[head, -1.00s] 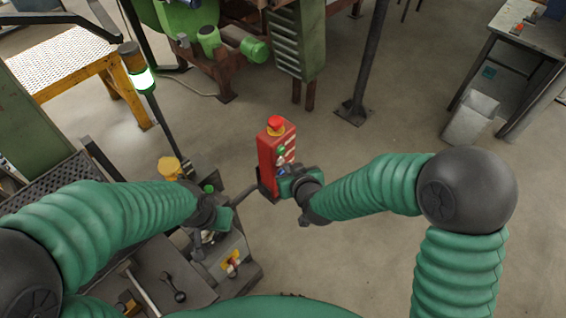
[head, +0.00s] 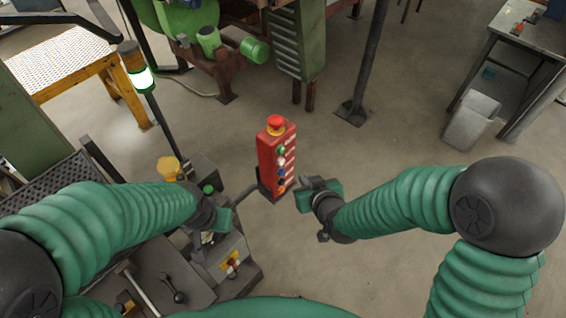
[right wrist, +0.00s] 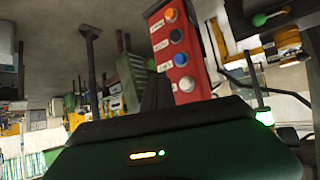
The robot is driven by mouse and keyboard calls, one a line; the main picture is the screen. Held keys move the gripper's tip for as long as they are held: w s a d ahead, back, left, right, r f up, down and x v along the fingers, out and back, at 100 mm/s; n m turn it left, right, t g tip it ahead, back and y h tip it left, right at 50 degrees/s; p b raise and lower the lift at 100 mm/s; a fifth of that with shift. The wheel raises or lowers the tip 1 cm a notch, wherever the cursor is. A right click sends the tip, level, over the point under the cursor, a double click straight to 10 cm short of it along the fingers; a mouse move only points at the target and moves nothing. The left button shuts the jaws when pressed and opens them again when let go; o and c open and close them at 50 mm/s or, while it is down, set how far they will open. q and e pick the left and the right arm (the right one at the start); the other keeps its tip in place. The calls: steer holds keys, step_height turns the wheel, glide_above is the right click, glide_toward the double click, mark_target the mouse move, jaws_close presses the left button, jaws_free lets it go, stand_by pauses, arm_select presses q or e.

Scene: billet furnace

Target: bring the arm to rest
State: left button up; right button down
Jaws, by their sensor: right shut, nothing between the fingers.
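My right gripper (head: 306,183) is in the middle of the head view, just right of the red control box, with a gap between them. It is shut and empty. In the right wrist view its dark finger (right wrist: 157,92) shows in front of the box. My left gripper (head: 222,220) hangs over the dark machine at the lower left; its fingers are too hidden to judge. The red control box (head: 266,158) has a red mushroom button (head: 275,122) on top and a column of coloured buttons on its right face. Its buttons also show in the right wrist view (right wrist: 176,45).
The box sits on a bent arm from the dark machine (head: 190,268). A lit signal lamp (head: 142,80) stands at left by a yellow-framed platform (head: 75,60). A dark post (head: 366,60) and a grey bin (head: 470,122) stand farther back.

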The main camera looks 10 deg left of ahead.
steer(key=shift+s+d, duration=0.25)
steer(key=shift+d, duration=0.05)
steer(key=s+d+f+m+g+h+b, duration=0.2)
steer(key=s+d+f+g+h+b, duration=0.3)
steer(key=d+f+b, duration=0.55)
steer(key=s+d+f+m+g+b, duration=0.2)
steer(key=s+d+f+b, duration=0.1)
steer(key=s+d, duration=0.5)
steer(key=shift+s+f+m+y, duration=0.25)
steer(key=shift+s+m+y, duration=0.15)
steer(key=shift+s, duration=0.7)
steer(key=shift+a, duration=0.15)
